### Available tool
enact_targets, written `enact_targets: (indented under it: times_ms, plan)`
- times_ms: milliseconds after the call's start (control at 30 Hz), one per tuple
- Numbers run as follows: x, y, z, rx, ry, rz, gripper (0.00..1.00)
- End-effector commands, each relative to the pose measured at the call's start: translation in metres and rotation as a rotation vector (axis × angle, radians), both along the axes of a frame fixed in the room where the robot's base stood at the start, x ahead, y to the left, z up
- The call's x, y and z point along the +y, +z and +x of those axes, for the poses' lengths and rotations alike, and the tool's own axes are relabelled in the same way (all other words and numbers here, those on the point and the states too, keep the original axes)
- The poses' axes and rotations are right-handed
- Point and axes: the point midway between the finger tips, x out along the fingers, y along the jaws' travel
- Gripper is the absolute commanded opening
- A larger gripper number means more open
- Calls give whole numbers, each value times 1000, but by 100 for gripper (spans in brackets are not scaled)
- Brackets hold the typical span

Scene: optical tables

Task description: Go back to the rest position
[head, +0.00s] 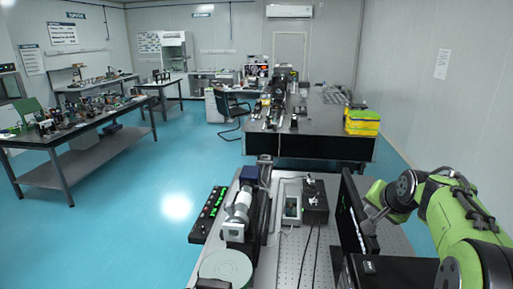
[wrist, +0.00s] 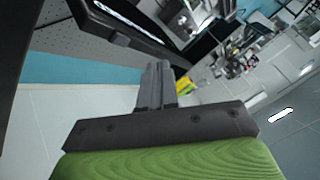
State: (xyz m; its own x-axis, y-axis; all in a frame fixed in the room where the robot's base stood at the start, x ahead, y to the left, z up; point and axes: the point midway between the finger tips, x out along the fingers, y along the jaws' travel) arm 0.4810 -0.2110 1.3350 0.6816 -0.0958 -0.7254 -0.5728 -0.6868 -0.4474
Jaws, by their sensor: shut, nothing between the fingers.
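My green and grey arm reaches in from the right of the head view, over the right side of the near optical table (head: 285,262). My gripper (wrist: 157,75) shows in the wrist view with its grey fingers together and nothing between them. In the head view the fingertips are hard to make out beside the dark monitor (head: 354,222). A dark framed panel, probably that monitor, also fills the upper left of the wrist view (wrist: 125,25).
The near table bears a black box with green lights (head: 209,214), a cylindrical optical device (head: 238,212), a round green disc (head: 226,266) and a black box with cables (head: 315,207). A larger dark table (head: 325,145) stands behind. Blue floor is free at left.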

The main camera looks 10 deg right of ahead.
Motion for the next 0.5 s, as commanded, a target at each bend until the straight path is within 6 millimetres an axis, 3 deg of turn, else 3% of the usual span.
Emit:
enact_targets:
  times_ms: [33, 100, 200, 300, 400, 500]
  plan:
    - [37, 2, -16, 25, 69, -45, 0]
    - [86, 1, -52, 80, 173, -119, 0]
    - [142, -10, -116, 152, 319, -214, 0]
    - [180, -33, -186, 209, 464, -295, 0]
    - [199, -62, -245, 249, 590, -352, 0]
    - [205, -85, -282, 274, 675, -383, 0]
